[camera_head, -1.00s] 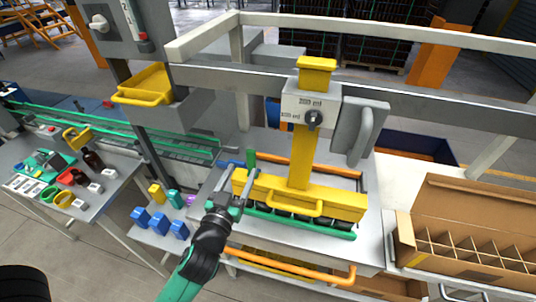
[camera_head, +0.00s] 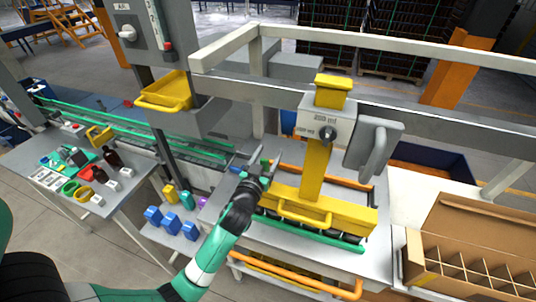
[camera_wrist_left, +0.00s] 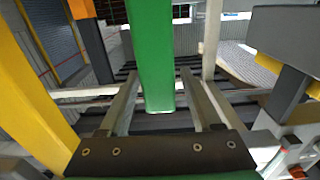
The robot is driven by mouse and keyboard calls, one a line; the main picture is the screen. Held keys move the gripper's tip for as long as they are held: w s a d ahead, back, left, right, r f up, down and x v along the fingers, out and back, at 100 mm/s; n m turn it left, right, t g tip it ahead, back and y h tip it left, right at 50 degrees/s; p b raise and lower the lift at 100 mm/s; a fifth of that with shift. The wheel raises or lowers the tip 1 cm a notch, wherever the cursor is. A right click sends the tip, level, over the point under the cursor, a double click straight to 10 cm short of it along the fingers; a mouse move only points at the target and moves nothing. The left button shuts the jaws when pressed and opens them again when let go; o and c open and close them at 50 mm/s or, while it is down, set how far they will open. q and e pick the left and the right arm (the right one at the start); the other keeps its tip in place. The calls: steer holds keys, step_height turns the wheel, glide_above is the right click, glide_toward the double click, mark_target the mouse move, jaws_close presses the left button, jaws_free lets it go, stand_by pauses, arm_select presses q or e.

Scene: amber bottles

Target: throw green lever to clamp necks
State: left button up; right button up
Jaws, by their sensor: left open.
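The green lever (camera_wrist_left: 155,55) stands upright in the left wrist view, between the two fingers of my left gripper. My left gripper (camera_head: 262,168) is open, with a finger on each side of the lever and visible gaps to it. In the head view the gripper largely hides the lever, at the left end of the yellow filling head (camera_head: 322,212). The green rail (camera_head: 312,236) runs along the front of the filling station, with dark bottles partly hidden behind it. The bottle necks cannot be made out. My right gripper is not in view.
A yellow post with a dial box (camera_head: 327,130) rises right of the gripper. A grey handle block (camera_head: 372,145) hangs beside it. A pale frame beam (camera_head: 390,90) crosses behind. A divided carton (camera_head: 470,250) stands at right. Blue blocks (camera_head: 170,222) sit at left.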

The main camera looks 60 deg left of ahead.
arm_select(q)
jaws_close()
stand_by(1.3)
